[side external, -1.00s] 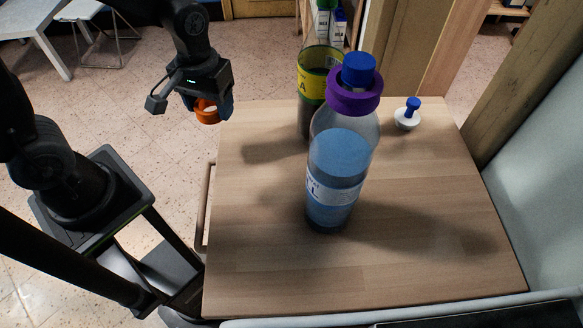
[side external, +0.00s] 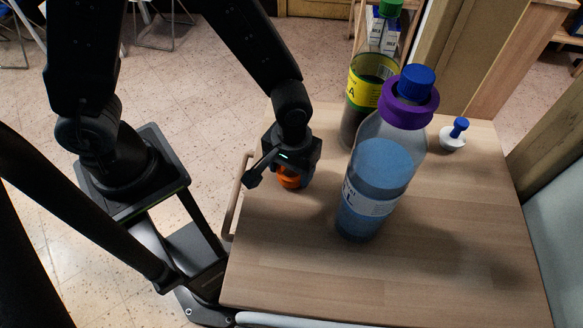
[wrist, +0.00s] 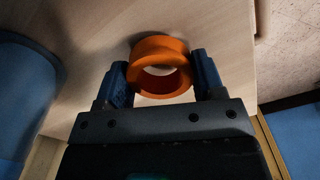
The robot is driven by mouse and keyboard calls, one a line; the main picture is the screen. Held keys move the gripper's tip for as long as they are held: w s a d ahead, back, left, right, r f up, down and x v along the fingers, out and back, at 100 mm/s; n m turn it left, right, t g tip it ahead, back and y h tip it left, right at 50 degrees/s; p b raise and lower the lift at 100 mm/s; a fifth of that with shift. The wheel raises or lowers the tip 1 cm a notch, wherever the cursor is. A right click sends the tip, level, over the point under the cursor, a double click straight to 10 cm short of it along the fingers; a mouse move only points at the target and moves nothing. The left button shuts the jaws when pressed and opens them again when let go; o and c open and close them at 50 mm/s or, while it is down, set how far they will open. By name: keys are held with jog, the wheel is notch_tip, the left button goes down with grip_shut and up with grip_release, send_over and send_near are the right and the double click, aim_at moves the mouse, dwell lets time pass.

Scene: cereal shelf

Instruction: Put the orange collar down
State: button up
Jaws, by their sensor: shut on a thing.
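The orange collar (side external: 289,178) is a short open ring, held low at the left part of the wooden tabletop (side external: 300,260). It also shows in the wrist view (wrist: 160,48), between the two blue fingers with its opening facing the camera. My gripper (wrist: 160,80) is shut on it, one finger at each side. In the side view my gripper (side external: 290,172) covers the collar's upper part. A dark shadow lies right by the collar in the wrist view. I cannot tell whether the collar touches the tabletop.
A large clear bottle (side external: 375,185) with blue liquid, a blue cap and a purple collar (side external: 408,104) stands right of my gripper. Behind it is a yellow-labelled bottle (side external: 366,92) with a green cap. A small white-and-blue item (side external: 453,136) sits at the back right. The front tabletop is clear.

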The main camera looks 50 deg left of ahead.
jog(key=shift+f, duration=0.35)
jog(key=shift+f, duration=0.1)
jog(key=o, duration=1.2)
notch_tip(320, 180, up, 11)
jog(key=s+a+r+m+t, duration=0.1)
jog(key=s+a+r+t, duration=0.1)
jog(key=a+r, duration=0.2)
jog(key=s+a+r+m+t, duration=0.1)
jog(key=s+a+r+m, duration=0.1)
jog(key=a+r, duration=0.3)
jog(key=s+a+r+m+t, duration=0.1)
jog(key=s+a+r+t, duration=0.1)
jog(key=a+r, duration=0.2)
jog(key=shift+s+a+r+m+t, duration=0.1)
jog(key=shift+a+r+m+t, duration=0.05)
jog(key=shift+r+m+t, duration=0.15)
